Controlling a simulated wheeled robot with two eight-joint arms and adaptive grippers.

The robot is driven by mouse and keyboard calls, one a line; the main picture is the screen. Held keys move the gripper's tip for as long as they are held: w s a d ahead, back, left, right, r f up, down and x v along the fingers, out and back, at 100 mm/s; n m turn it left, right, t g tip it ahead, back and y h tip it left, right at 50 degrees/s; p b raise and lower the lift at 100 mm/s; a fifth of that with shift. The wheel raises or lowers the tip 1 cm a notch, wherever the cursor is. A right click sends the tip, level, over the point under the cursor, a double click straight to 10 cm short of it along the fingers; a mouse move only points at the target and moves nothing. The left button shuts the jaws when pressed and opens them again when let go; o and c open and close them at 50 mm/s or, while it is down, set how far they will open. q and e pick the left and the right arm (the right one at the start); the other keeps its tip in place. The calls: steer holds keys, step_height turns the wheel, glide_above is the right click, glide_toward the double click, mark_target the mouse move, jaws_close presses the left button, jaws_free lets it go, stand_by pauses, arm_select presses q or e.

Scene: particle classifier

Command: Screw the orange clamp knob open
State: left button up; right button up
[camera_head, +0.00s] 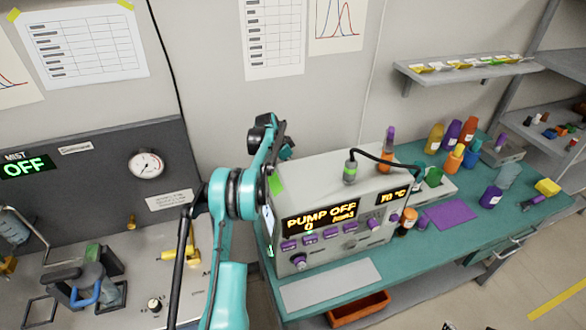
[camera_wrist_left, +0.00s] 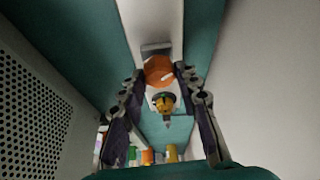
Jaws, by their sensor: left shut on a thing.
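The orange clamp knob (camera_wrist_left: 158,69), round with a white mark on its face, is in the upper middle of the left wrist view. My left gripper (camera_wrist_left: 160,80) has its dark fingers on either side of the knob and is shut on it. A yellow and black part (camera_wrist_left: 164,103) sits just below the knob in that view. In the head view my left arm reaches up at the left end of the pump box (camera_head: 335,215). The knob and my fingertips are hidden there. My right gripper is in neither view.
A perforated grey panel (camera_wrist_left: 35,110) stands close to the left of the gripper. Several bottles (camera_head: 455,158) and a purple mat (camera_head: 450,214) are on the teal bench to the right. A pressure gauge (camera_head: 146,164) is on the left panel.

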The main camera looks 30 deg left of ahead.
arm_select(q)
steer(key=shift+n+y, duration=0.4)
steer(key=shift+n, duration=0.6)
steer(key=o, duration=1.2)
steer(key=shift+c, duration=0.2)
steer(key=v, duration=1.2)
steer(key=shift+s, duration=0.25)
steer(key=shift+f, duration=0.1)
